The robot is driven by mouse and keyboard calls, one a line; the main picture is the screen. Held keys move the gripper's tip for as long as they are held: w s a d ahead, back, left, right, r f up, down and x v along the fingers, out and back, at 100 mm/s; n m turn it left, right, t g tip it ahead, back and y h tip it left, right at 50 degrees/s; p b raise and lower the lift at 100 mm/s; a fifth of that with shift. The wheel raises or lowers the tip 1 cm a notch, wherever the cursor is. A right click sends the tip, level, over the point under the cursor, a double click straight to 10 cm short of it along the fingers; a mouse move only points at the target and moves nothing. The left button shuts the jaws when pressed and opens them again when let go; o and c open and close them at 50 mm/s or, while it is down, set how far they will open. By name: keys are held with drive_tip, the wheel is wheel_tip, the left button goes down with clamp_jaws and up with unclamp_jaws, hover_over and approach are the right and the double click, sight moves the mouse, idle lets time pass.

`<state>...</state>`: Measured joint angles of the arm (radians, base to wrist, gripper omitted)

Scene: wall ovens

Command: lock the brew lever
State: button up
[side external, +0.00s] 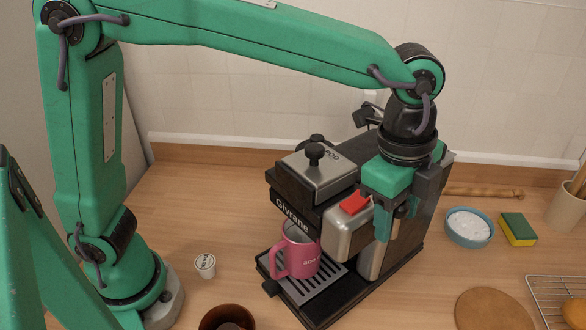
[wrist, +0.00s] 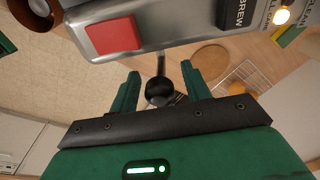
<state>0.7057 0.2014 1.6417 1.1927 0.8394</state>
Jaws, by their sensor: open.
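The coffee machine (side external: 330,180) stands on the counter. In the wrist view a lever with a black ball knob (wrist: 160,92) on a thin metal rod comes from the machine's silver panel (wrist: 170,25). The panel carries a red button (wrist: 112,34) and a dark BREW label (wrist: 237,14). My gripper (side external: 397,222) is open at the machine's right side, pointing down. In the wrist view its fingers (wrist: 160,78) stand on either side of the knob, with gaps visible at both sides. In the side view the knob is hidden by my gripper.
A pink mug (side external: 300,254) stands on the drip tray (side external: 299,291). A white capsule (side external: 205,265) and a brown cup (side external: 226,319) are to the left. A blue bowl (side external: 468,238), a sponge (side external: 519,229), a round board (side external: 490,309) and a wire rack (side external: 553,289) lie right.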

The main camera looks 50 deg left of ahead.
drive_tip(key=shift+s+a+r, duration=0.15)
drive_tip(key=shift+r, duration=1.75)
drive_tip(key=shift+s+a+r, duration=0.15)
drive_tip(key=shift+r, duration=1.7)
drive_tip(key=shift+w+r, duration=0.1)
drive_tip(key=c, duration=1)
drive_tip(key=n, duration=0.1)
drive_tip(key=w+r+n, duration=0.1)
drive_tip(key=n, duration=0.2)
drive_tip(key=shift+w+d+r, duration=0.1)
drive_tip(key=shift+w+r, duration=0.3)
clamp_jaws()
drive_tip(key=w+a+r+n, duration=0.1)
drive_tip(key=w+r+n, duration=0.4)
drive_tip(key=n, duration=1)
drive_tip(key=shift+r+g+y, duration=0.3)
drive_tip(key=shift+r+g, duration=0.1)
drive_tip(key=shift+r, duration=0.15)
